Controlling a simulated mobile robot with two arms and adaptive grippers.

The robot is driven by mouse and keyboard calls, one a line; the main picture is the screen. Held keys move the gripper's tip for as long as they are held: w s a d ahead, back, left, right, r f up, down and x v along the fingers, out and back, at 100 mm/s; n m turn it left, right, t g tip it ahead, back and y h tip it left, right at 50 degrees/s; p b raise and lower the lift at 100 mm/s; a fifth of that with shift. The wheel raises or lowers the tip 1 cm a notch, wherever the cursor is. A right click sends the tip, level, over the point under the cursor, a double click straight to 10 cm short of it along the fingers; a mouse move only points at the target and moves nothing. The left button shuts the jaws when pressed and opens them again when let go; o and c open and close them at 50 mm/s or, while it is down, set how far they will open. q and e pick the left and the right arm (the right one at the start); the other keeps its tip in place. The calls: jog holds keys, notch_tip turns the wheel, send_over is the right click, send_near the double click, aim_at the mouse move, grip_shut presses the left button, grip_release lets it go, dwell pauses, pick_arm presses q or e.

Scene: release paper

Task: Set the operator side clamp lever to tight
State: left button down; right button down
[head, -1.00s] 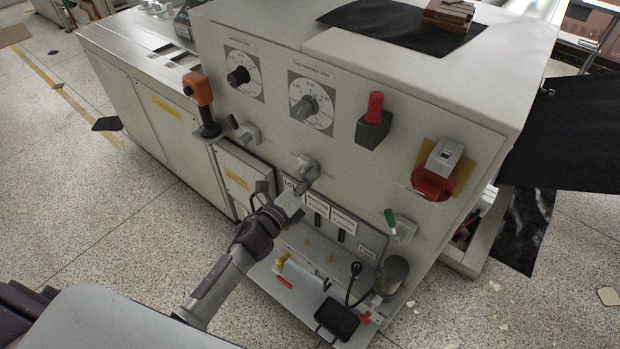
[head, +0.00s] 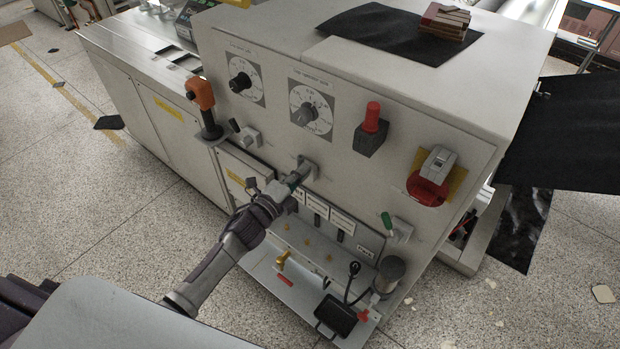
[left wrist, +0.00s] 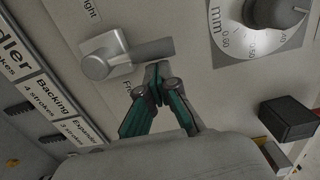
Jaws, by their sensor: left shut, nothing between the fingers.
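The grey clamp lever (head: 308,167) sits at the middle of the machine's front panel. In the left wrist view, its block (left wrist: 103,56) and short grey handle (left wrist: 152,50) show, with the handle pointing right. Label ends reading "ight" and "Fr" lie on either side of it. My left gripper (head: 296,181) is shut and empty at the lever. In the left wrist view, its green-lined fingertips (left wrist: 157,72) are close together just below the handle; I cannot tell whether they touch it. My right gripper is not in view.
A lever with a black handle (head: 246,134) is up-left and one with a green handle (head: 391,225) is right. A lower shelf (head: 268,283) holds a dark pan (head: 335,317).

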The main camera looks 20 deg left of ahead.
pick_arm(q)
jog(key=a+n, duration=0.1)
jog(key=n+p, duration=0.1)
jog(key=shift+w+a+r+n, duration=0.35)
jog(key=shift+r+n, duration=0.05)
jog(key=shift+w+a+f+n, duration=0.1)
jog(key=shift+w+a+n, duration=0.05)
jog(key=shift+a+n, duration=0.4)
jog(key=shift+w+a+f+n, duration=0.1)
jog(key=shift+w+a+n, duration=0.05)
jog(key=shift+a+n, duration=0.4)
jog(key=shift+r, duration=0.1)
